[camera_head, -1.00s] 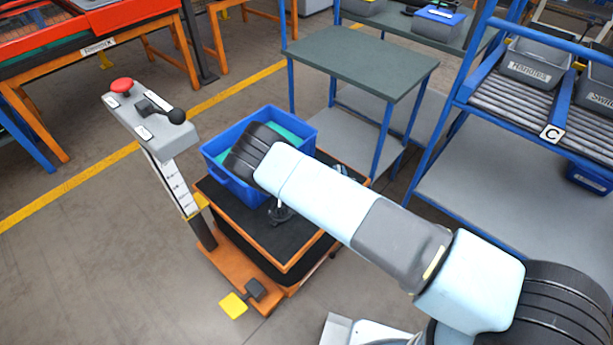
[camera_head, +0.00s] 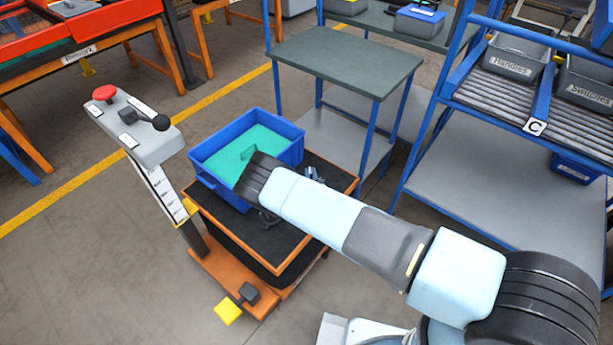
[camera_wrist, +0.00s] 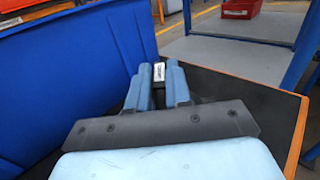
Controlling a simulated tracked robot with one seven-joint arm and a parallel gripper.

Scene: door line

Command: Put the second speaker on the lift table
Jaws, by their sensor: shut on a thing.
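The lift table (camera_head: 213,243) is an orange cart with a black top and a control post. My gripper is low over the black top, right of the tote (camera_wrist: 60,85). In the head view, its fingertips (camera_head: 314,173) show only partly behind my arm.
A green-topped table (camera_head: 345,60) stands behind the lift table. A blue rack (camera_head: 480,185) with grey bins is at right. The control post (camera_head: 140,130) with a red button rises at left. The floor at front left is clear.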

